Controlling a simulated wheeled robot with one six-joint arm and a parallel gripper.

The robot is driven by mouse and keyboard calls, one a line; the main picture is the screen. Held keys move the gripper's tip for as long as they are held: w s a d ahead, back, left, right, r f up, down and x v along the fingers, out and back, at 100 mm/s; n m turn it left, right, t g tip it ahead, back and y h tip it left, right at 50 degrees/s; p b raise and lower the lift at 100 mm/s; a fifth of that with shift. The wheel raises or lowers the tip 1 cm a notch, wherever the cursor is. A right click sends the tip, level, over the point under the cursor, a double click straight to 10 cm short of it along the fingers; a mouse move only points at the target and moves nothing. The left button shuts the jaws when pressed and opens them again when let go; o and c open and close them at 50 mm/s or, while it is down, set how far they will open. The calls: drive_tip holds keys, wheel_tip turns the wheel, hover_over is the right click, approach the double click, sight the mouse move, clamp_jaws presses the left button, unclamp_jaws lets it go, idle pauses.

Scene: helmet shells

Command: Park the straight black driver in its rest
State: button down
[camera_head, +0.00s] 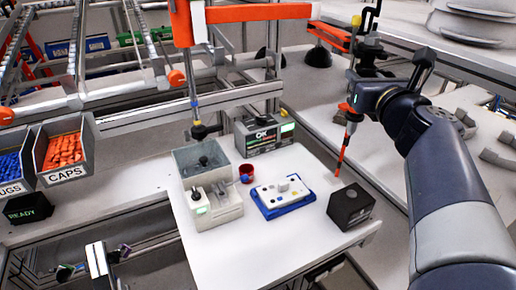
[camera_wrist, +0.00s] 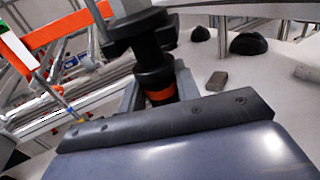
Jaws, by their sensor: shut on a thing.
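My gripper (camera_head: 352,108) is shut on the straight black driver, in front of the bench at right of centre in the head view. The driver's orange and dark shaft (camera_head: 341,150) points down, slightly tilted, its tip just above or behind the black block (camera_head: 350,206). In the wrist view the driver's black body (camera_wrist: 152,62) with an orange band stands between the grey fingers (camera_wrist: 155,95). The fingertips are partly hidden by my wrist. I cannot tell which thing is the driver's rest.
A white fixture (camera_head: 212,200), a blue tray (camera_head: 268,208) with a white part and a red cup (camera_head: 246,174) stand on the white table (camera_head: 262,258). Another driver (camera_head: 198,130) hangs above the fixture. Bins (camera_head: 66,172) are at left.

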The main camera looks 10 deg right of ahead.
drive_tip(key=w+d, duration=0.3)
drive_tip(key=w, duration=0.2)
drive_tip(key=shift+w+d+b, duration=0.15)
drive_tip(key=shift+w+b, duration=0.1)
drive_tip(key=shift+b, duration=0.15)
idle(0.4)
drive_tip(key=shift+c, duration=1)
unclamp_jaws()
drive_tip(key=shift+s, duration=0.15)
